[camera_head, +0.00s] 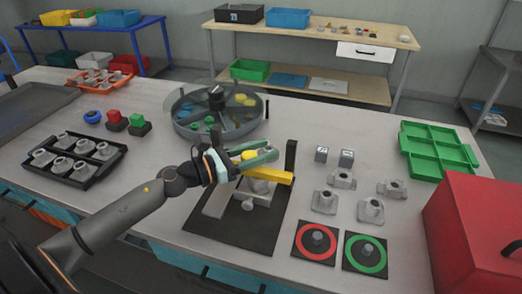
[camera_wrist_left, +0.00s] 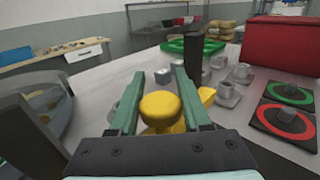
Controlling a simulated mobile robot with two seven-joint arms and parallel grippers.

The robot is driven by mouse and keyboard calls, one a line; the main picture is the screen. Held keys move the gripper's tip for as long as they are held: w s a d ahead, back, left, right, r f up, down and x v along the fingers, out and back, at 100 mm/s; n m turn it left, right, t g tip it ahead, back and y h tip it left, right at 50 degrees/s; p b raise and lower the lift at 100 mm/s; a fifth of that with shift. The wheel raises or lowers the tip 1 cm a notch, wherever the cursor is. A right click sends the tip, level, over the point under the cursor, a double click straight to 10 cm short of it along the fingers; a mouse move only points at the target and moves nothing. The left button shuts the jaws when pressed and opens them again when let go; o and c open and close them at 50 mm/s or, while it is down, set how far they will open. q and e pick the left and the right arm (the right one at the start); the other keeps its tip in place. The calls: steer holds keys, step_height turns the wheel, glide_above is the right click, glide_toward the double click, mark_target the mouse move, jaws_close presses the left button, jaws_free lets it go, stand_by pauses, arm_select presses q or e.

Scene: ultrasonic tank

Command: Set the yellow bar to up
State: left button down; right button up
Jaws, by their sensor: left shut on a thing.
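The yellow bar (camera_head: 279,176) lies roughly level across a grey fixture (camera_head: 247,204) on a dark base plate, near the table's front in the head view. A yellow knob (camera_head: 249,154) stands at the bar's left part. My left gripper (camera_head: 257,157), with green fingers, is shut on this knob. In the left wrist view the knob (camera_wrist_left: 161,106) sits between the two fingers (camera_wrist_left: 160,90), and part of the bar (camera_wrist_left: 207,95) shows behind the right finger. The gripper hides part of the bar and fixture. My right gripper is not in view.
A dark upright post (camera_head: 291,156) stands close to the bar's right end. A round divided tank (camera_head: 215,118) is behind the gripper. Grey metal parts (camera_head: 341,180) and two ringed pads (camera_head: 316,240) are to the right, near a red box (camera_head: 480,235). A black tray (camera_head: 75,160) is left.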

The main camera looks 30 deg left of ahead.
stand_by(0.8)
arm_select(q)
step_height(320, 180, up, 7)
steer(key=p, duration=0.5)
steer(key=shift+w+a, duration=0.1)
steer(key=c, duration=0.8)
jaws_free()
steer(key=o, duration=0.4)
steer(key=shift+f, duration=0.1)
steer(key=shift+o, duration=0.2)
steer(key=shift+f, duration=0.1)
